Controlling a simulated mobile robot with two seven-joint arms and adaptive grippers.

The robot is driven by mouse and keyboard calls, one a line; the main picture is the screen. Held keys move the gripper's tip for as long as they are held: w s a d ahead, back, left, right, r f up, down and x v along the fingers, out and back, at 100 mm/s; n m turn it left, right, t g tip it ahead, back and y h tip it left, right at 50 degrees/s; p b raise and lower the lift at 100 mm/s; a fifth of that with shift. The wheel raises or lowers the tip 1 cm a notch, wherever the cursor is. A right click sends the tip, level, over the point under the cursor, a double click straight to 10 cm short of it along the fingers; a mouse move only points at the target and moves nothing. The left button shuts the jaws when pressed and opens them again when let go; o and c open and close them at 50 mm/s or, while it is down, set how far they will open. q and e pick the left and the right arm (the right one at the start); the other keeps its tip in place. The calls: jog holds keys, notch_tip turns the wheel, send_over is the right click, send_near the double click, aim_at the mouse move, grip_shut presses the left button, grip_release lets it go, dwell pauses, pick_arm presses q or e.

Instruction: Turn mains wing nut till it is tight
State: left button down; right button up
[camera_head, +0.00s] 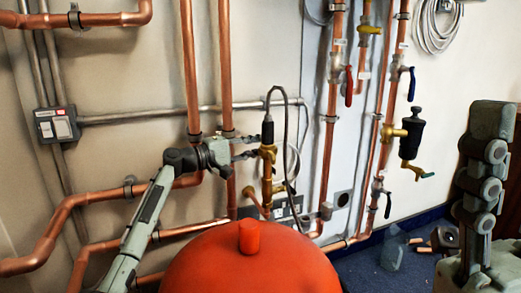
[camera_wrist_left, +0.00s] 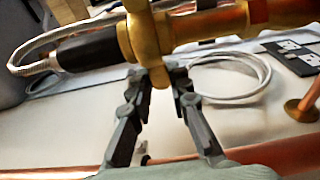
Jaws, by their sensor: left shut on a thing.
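The brass wing nut (camera_wrist_left: 146,38) sits on a brass fitting of the copper pipe and fills the upper middle of the left wrist view. In the head view the brass fitting (camera_head: 268,153) stands upright below a black cylindrical part (camera_head: 268,130). My left gripper (camera_head: 257,148) reaches in from the left at the fitting. In the left wrist view its two fingers (camera_wrist_left: 158,74) close around the lower wing of the nut. The exact contact is partly hidden by the fingertips. My right gripper does not show.
A red rounded tank (camera_head: 250,268) stands in front, below my left arm. Copper pipes (camera_head: 190,70) run up the wall close to the gripper. A braided hose (camera_wrist_left: 60,38) loops from the black part. Valves with red (camera_head: 348,88) and blue (camera_head: 411,85) handles are farther right.

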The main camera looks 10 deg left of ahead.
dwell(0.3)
pick_arm(q)
jog(key=c, duration=1.4)
grip_release()
jog(key=v, duration=1.2)
